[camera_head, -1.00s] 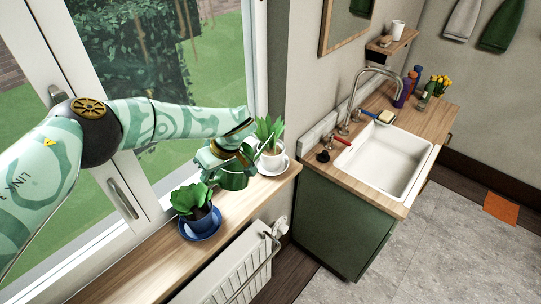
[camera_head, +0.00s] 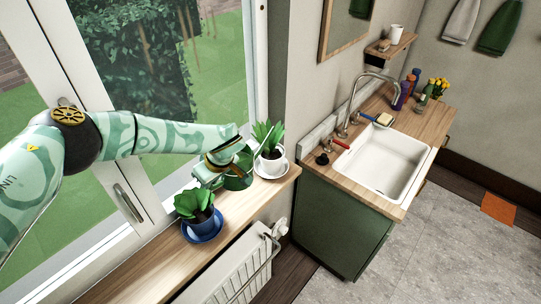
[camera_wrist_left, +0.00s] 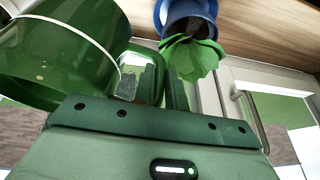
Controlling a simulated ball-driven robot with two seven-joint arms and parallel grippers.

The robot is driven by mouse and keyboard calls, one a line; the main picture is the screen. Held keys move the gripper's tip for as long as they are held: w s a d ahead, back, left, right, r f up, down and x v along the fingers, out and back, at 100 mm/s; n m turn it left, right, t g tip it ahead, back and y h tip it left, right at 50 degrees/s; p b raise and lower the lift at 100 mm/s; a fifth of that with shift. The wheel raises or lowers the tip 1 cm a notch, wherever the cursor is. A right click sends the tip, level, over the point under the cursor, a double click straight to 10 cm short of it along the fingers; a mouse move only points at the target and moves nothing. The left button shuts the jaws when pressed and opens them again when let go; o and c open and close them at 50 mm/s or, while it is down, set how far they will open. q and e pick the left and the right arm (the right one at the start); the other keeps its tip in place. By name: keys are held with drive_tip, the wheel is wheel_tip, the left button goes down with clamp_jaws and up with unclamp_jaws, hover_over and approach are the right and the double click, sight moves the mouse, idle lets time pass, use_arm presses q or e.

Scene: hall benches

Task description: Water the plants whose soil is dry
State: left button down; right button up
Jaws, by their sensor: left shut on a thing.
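My left gripper (camera_head: 226,160) is shut on the green watering can (camera_head: 238,180), above the windowsill; the can also fills the upper left of the left wrist view (camera_wrist_left: 50,60). A plant with pointed leaves (camera_head: 268,134) stands in a white pot (camera_head: 271,161) on a white saucer, just right of the can. A broad-leaved plant (camera_head: 190,203) stands in a blue pot (camera_head: 203,225) on a blue saucer, below and left of the can. Its leaves (camera_wrist_left: 193,57) and pot (camera_wrist_left: 188,12) show in the wrist view. Neither pot's soil shows clearly enough to judge. My right gripper is out of view.
The wooden windowsill (camera_head: 152,262) is clear left of the blue pot. The window is behind it, a radiator (camera_head: 228,271) below. At right, a counter holds a white sink (camera_head: 385,160), tap (camera_head: 362,90), bottles and yellow flowers (camera_head: 440,86).

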use_arm(q)
drive_tip(key=shift+d+r+t, duration=0.1)
drive_tip(key=shift+r+t, duration=0.1)
drive_tip(key=shift+t, duration=0.2)
wheel_tip(320, 180, up, 5)
drive_tip(key=p, duration=0.4)
idle(0.4)
